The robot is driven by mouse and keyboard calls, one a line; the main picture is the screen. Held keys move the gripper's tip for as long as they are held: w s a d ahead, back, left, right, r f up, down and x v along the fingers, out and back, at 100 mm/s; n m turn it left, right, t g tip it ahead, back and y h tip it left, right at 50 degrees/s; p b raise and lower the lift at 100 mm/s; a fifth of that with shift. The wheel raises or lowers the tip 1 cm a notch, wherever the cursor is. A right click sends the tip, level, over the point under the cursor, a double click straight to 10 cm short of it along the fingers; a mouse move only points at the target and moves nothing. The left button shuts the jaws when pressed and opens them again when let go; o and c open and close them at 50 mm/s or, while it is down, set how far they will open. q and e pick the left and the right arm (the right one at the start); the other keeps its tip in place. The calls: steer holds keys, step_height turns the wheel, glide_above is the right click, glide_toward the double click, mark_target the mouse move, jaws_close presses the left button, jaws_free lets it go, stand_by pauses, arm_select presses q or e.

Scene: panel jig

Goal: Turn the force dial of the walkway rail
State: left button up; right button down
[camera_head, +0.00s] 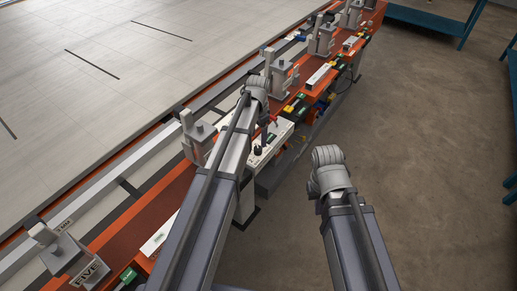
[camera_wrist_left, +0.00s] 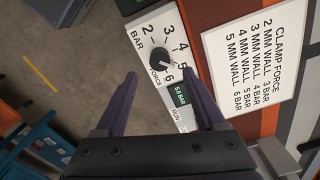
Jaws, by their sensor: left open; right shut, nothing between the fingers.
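The force dial is a black round knob (camera_wrist_left: 158,60) on a white panel (camera_wrist_left: 136,38) numbered 2 to 6 with BAR and FORCE lettering. Its white pointer seems turned toward the 5. A small green readout (camera_wrist_left: 180,95) beside it seems to read 5.0 BAR. My left gripper (camera_wrist_left: 160,88) is open, its two fingers apart on either side of the dial in the picture; I see no contact. In the head view my left gripper (camera_head: 264,130) hangs over the white panel (camera_head: 282,132) on the rail. My right arm's wrist shows right of the rail; its fingers are hidden.
A white clamp force card (camera_wrist_left: 262,60) lists wall thicknesses with bar values. The orange walkway rail (camera_head: 120,220) carries several grey clamps (camera_head: 196,137) and coloured controls. A pale tiled panel (camera_head: 120,60) lies at left. The floor (camera_head: 420,150) at right is clear; teal frames (camera_head: 425,18) stand beyond.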

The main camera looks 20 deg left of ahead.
mark_target(258, 148)
arm_select(q)
step_height(258, 148, down, 6)
steer(key=b, duration=0.5)
steer(key=shift+f+b, duration=0.15)
steer(key=shift+b, duration=0.15)
jaws_close()
